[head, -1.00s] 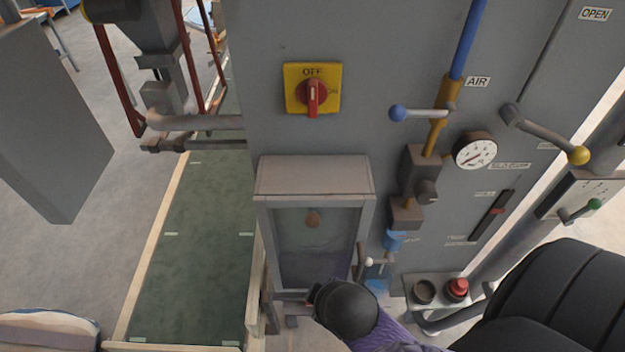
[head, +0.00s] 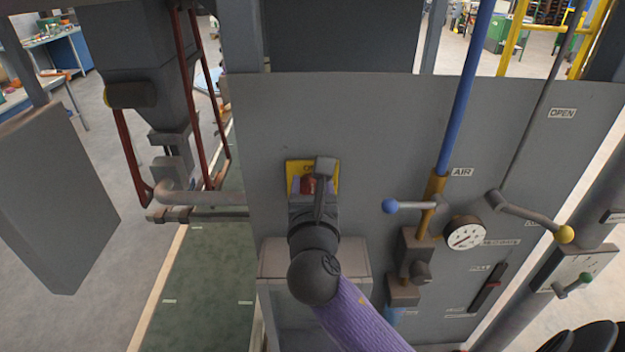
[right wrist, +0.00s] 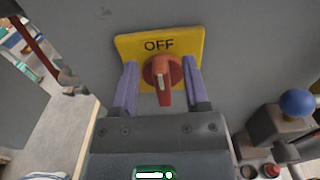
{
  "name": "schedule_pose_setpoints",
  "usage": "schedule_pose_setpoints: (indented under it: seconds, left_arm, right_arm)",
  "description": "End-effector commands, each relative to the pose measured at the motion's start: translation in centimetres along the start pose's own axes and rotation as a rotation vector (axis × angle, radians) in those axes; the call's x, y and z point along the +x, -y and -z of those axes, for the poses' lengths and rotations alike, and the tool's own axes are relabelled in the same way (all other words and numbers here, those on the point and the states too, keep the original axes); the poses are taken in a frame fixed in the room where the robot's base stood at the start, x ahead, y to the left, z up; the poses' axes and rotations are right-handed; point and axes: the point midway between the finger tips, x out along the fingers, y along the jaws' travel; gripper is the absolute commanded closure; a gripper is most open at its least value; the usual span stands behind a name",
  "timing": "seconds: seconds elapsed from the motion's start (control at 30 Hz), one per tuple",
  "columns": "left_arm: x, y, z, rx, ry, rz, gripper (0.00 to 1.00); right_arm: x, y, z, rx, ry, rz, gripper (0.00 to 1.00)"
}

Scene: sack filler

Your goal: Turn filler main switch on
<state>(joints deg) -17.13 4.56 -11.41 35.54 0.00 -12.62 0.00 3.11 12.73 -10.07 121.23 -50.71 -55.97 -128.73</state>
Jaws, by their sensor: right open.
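The filler main switch is a red rotary knob (head: 308,185) on a yellow plate (head: 295,168), set on the grey panel. In the right wrist view the red knob (right wrist: 164,74) has its grip upright, and the yellow plate (right wrist: 190,42) reads OFF above it. My right gripper (head: 312,182) is in front of the switch and covers part of it. In the right wrist view the right gripper (right wrist: 160,82) is open, with one purple finger on each side of the knob and visible gaps between. My left gripper is not in view.
A blue-knobbed air lever (head: 405,206), a gauge (head: 465,234) and a yellow-knobbed lever (head: 540,222) stick out to the right of the switch. A hooded box (head: 268,262) is below it. A grey pipe (head: 190,198) lies to the left.

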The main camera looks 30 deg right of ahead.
Motion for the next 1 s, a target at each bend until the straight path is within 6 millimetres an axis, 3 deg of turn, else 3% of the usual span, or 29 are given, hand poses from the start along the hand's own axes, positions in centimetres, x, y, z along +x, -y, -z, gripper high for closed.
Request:
schedule_pose_setpoints:
  seconds: [0.3, 0.57, 1.0]
  left_arm:
    - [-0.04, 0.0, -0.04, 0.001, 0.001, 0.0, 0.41]
    - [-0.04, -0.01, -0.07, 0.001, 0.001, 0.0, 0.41]
    - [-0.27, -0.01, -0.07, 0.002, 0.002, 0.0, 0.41]
  right_arm:
    - [0.57, 0.02, 0.03, 0.002, -0.001, 0.0, 0.43]
    - [0.54, 0.02, 0.04, 0.002, -0.001, 0.0, 0.98]
    - [0.53, 0.11, 0.01, 0.033, -0.002, 0.0, 1.0]
